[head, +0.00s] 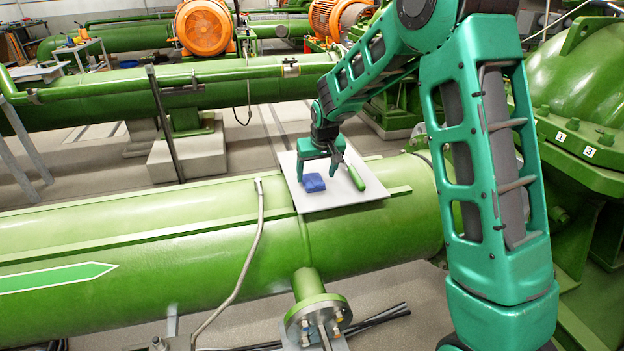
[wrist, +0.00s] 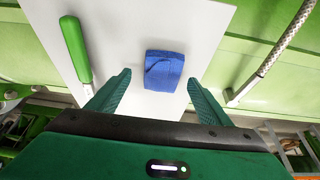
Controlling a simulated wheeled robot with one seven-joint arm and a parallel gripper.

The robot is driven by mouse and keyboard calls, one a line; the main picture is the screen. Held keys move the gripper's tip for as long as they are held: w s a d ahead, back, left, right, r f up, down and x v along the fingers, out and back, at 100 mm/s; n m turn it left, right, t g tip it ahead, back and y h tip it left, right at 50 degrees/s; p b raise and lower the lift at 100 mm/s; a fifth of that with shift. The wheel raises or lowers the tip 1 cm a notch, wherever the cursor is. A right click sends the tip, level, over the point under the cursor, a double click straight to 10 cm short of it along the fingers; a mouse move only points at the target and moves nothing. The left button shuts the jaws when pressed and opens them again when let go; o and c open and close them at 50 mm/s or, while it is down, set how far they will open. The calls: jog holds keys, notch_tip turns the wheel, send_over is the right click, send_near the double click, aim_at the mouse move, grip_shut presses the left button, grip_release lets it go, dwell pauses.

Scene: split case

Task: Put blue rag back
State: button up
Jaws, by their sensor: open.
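The blue rag (head: 313,183) is a small folded piece of cloth lying on a white board (head: 340,201) on top of the large green pipe. It also shows in the wrist view (wrist: 164,71), ahead of the fingers and roughly between their lines. My gripper (head: 321,176) is open and empty, with its green fingers apart on either side of the rag's near area. In the wrist view my gripper (wrist: 158,90) shows both fingertips. I cannot tell exactly how high the fingertips are above the board.
A green-handled tool (head: 355,177) lies on the board to the right of the rag; it shows at left in the wrist view (wrist: 74,48). A thin hose (head: 252,262) runs over the green pipe (head: 150,240) left of the board. Bare board remains in front of the rag.

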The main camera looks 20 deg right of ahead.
jog(key=v, duration=0.9)
jog(key=s+d+r+m, duration=0.1)
jog(key=s+d+r, duration=0.2)
jog(key=s+d, duration=0.5)
jog(key=s+d+r+m+g+h, duration=0.1)
jog(key=s+d, duration=0.3)
jog(key=s, duration=0.4)
jog(key=s+d+m+g, duration=0.1)
jog(key=s+d+m, duration=0.15)
jog(key=s, duration=0.45)
jog(key=s+d+f+m+g, duration=0.1)
jog(key=s, duration=1)
jog(key=s+d+f+m+g+y, duration=0.1)
jog(key=s, duration=0.9)
jog(key=shift+s+d+g, duration=0.15)
jog(key=shift+s+g, duration=0.15)
jog(key=shift+s, duration=0.1)
jog(key=shift+w+f, duration=0.3)
jog(key=shift+w, duration=0.3)
